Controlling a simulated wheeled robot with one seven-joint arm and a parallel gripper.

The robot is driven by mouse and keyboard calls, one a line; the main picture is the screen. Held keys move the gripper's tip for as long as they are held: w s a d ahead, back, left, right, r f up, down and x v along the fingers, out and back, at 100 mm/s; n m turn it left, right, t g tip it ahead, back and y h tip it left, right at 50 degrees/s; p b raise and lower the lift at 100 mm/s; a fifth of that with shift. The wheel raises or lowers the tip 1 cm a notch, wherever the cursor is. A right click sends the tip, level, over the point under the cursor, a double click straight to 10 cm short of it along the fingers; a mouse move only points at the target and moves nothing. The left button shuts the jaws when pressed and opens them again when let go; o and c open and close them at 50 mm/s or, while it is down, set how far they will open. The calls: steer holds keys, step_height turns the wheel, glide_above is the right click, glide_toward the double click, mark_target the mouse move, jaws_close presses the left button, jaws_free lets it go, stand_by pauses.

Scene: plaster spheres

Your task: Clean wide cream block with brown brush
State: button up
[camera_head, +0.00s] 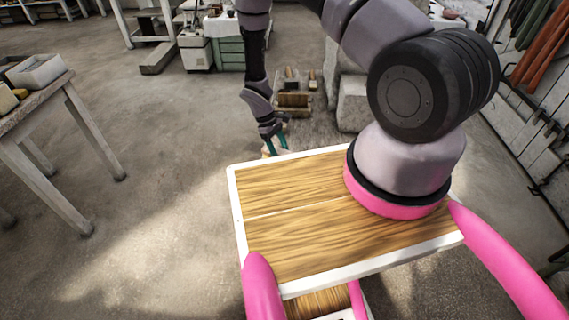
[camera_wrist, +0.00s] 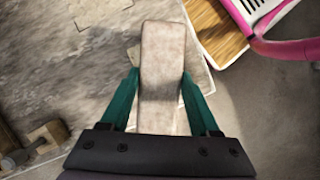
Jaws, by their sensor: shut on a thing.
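My gripper (camera_wrist: 160,77) has its teal fingers closed on the two long sides of a pale, mottled cream block (camera_wrist: 162,50). The block is long and flat-faced and points away from the wrist. In the head view my gripper (camera_head: 275,147) is low, just beyond the far edge of my wooden deck. Only a small pale part of the held block (camera_head: 267,152) shows there. I cannot pick out the brown brush for certain in either view.
A low group of brown and grey pieces (camera_head: 293,100) stands beyond my gripper, beside pale stone blocks (camera_head: 353,103). Wooden pieces (camera_wrist: 46,140) lie at lower left in the wrist view. A worktable (camera_head: 50,95) stands at left; open floor (camera_head: 160,140) lies between.

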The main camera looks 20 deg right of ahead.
steer(key=shift+w+a, duration=1.1)
steer(key=shift+w, duration=0.05)
steer(key=shift+s+d, duration=1.55)
steer(key=shift+s, duration=0.1)
steer(key=shift+w, duration=0.1)
steer(key=shift+w+a+r, duration=0.7)
steer(key=shift+w+a, duration=0.05)
steer(key=shift+f, duration=0.75)
